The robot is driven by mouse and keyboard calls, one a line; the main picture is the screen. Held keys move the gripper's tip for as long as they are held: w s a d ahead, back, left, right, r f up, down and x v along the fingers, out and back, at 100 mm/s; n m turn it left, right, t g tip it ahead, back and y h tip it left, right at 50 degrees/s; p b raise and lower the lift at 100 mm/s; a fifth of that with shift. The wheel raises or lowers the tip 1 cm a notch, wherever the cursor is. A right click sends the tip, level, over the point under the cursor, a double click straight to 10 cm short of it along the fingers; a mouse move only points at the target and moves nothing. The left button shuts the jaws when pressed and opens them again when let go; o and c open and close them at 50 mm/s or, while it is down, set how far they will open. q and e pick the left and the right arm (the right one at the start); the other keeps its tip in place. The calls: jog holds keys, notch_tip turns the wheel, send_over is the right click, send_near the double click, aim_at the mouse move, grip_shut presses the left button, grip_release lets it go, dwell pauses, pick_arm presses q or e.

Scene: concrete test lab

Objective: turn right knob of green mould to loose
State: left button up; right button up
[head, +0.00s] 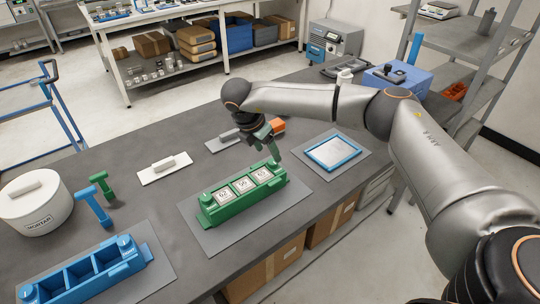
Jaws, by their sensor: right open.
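The green mould (246,206) sits on a grey mat in the middle of the table. Several pale labelled blocks fill its compartments. Its left knob (207,198) shows at the left end. My right gripper (272,157) is open and points down at the mould's right end, close above or around the right knob. The gripper largely covers that knob, so I cannot tell its setting or whether the fingers touch it. My left gripper is not in view.
A blue mould (82,286) stands on a mat at front left, near blue (94,207) and green (102,186) T-shaped tools and a white mortar tub (37,208). A blue-rimmed tray (333,153) lies right of the green mould. A white float (166,166) lies behind left.

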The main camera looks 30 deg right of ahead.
aim_at(272, 162)
jog(key=shift+x, duration=2.4)
jog(key=shift+a, duration=0.1)
grip_shut()
